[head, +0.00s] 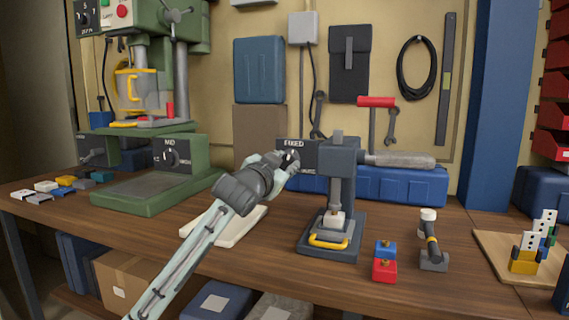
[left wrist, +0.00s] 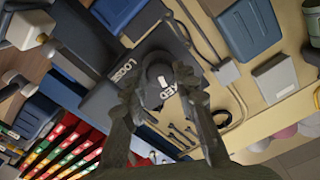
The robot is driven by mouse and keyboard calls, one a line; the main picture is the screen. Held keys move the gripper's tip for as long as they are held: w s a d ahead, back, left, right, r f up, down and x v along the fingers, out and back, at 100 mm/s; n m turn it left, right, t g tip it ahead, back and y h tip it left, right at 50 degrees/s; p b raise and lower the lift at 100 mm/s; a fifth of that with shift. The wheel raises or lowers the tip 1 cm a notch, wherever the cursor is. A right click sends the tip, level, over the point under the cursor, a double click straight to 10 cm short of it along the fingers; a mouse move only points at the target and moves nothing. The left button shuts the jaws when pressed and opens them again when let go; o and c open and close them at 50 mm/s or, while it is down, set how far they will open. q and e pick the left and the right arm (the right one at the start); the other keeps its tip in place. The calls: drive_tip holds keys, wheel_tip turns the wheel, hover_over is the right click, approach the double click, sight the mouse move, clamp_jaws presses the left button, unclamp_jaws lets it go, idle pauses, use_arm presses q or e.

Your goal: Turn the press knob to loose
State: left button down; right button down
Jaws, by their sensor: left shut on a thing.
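The press (head: 340,190) is a dark grey machine with a long grey handle at its upper right, standing on the bench. Its dark knob panel (head: 323,158) carries the words FIXED and LOOSE. In the left wrist view the round dark knob (left wrist: 158,72) sits on this panel between the two labels, with a white mark on its face. My left gripper (head: 291,158) is at the panel, its fingers on either side of the knob and shut on it. The fingers (left wrist: 159,83) partly cover the labels. I cannot tell exactly which label the mark points to. My right gripper is out of view.
A green drill press (head: 150,190) with its own MID knob stands at the left. A red and a blue block (head: 384,270), a small grey tool (head: 432,245) and a wooden board (head: 500,270) lie to the right. A blue case (head: 400,190) is behind the press.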

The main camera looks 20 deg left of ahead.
use_arm(q)
drive_tip(key=m, duration=0.5)
drive_tip(key=shift+m, duration=0.3)
drive_tip(key=m, duration=0.4)
drive_tip(key=shift+m, duration=0.3)
drive_tip(key=m, duration=0.9)
drive_tip(key=shift+m, duration=0.5)
drive_tip(key=c, duration=1.2)
unclamp_jaws()
